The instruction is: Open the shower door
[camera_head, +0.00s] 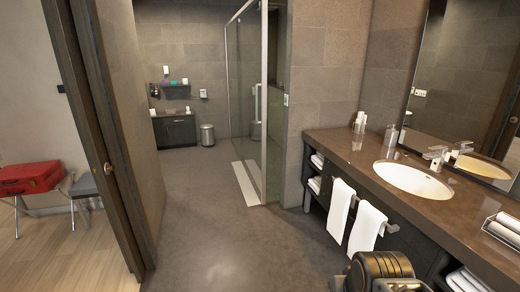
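The shower enclosure (245,80) stands past the vanity, left of a tiled wall end. It has clear glass in a thin metal frame, seen at a steep angle. A pale upright bar (256,101), which looks like a handle, shows near the frame's near post. A white strip (244,184) runs along the floor at the foot of the glass. The glass looks in line with its frame, but I cannot tell surely whether the door is fully shut. A dark round part of my arm shows at the bottom right; my gripper's fingers are not in view.
A brown vanity counter (365,158) with a sink (413,180) and hanging towels (340,210) lines the right. A dark door frame (92,120) stands left. The grey floor (205,215) between is clear. A bin (207,135) stands at the back.

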